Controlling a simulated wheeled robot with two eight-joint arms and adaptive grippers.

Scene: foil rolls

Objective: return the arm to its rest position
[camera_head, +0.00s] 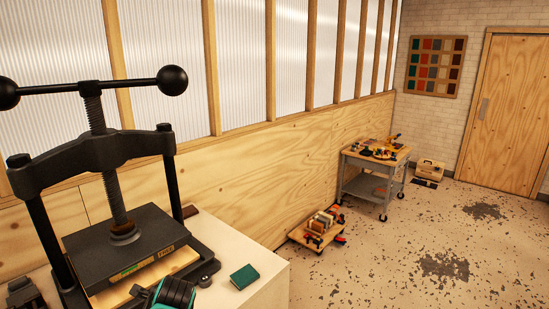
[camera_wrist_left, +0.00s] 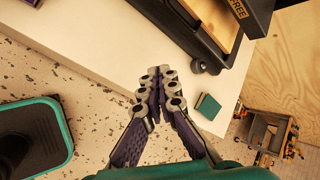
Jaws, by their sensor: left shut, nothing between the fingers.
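My left gripper (camera_wrist_left: 158,75) shows in the left wrist view with its two jointed fingers together, shut and empty. It hangs over the pale worktop (camera_wrist_left: 100,50), near the black press. In the head view, a black and teal part of my left arm shows at the bottom edge, in front of the press; the fingertips cannot be made out there. A small green book (camera_head: 244,277) lies flat on the worktop, right of my arm. It also shows in the left wrist view (camera_wrist_left: 207,106), right of the fingers and apart from them. My right gripper is not in view.
The large black screw press (camera_head: 120,235) stands on the worktop at left, with wooden boards under its plate. A grey cart (camera_head: 372,185) with tools and a low dolly (camera_head: 318,230) with books stand along the plywood wall. The speckled floor (camera_head: 400,240) at right is mostly open.

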